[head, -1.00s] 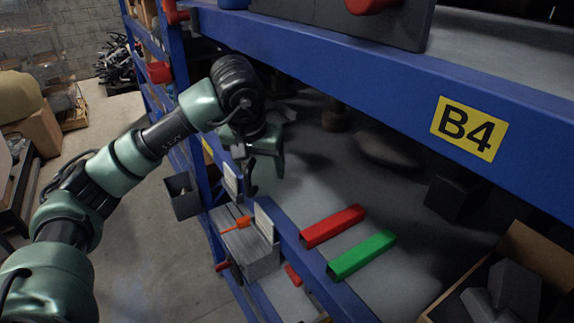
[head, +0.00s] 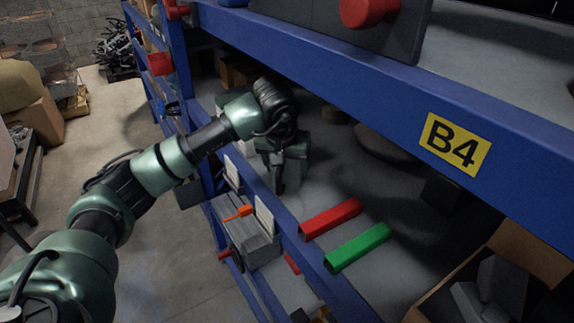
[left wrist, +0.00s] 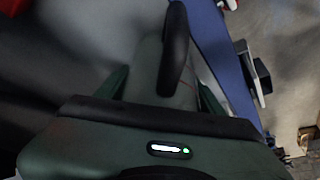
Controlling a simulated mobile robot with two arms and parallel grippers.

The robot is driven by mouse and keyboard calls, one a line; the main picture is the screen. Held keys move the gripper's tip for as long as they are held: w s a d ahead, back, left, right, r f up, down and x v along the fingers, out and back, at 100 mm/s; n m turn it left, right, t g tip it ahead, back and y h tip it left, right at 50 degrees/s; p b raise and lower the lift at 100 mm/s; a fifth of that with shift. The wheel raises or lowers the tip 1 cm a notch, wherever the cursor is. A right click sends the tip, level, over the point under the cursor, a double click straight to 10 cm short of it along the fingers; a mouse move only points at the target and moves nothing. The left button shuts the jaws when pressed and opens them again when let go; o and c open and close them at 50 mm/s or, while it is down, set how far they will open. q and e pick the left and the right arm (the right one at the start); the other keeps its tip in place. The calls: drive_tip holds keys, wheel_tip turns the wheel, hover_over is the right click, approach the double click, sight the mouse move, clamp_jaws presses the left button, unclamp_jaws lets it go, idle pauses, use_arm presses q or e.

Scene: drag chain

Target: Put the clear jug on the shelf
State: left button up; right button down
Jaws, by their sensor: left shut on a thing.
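The clear jug shows in the left wrist view as a dark curved handle (left wrist: 175,50) with a pale, see-through body around it. My left gripper (left wrist: 160,85) is shut on the jug, its green fingers on either side of it. In the head view my left gripper (head: 284,150) reaches over the front beam into the shelf (head: 345,190), with the jug's dark handle (head: 279,180) hanging below. Whether the jug's base touches the shelf surface I cannot tell. My right gripper is in neither view.
A red bar (head: 331,218) and a green bar (head: 360,247) lie near the shelf's front edge, right of the gripper. A blue beam with a B4 label (head: 455,144) crosses above. Dark items stand farther back. An open cardboard box (head: 530,250) is at the right.

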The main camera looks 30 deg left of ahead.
use_arm(q)
drive_tip(key=o, duration=1.4)
drive_tip(key=shift+o, duration=0.2)
drive_tip(key=shift+w, duration=0.1)
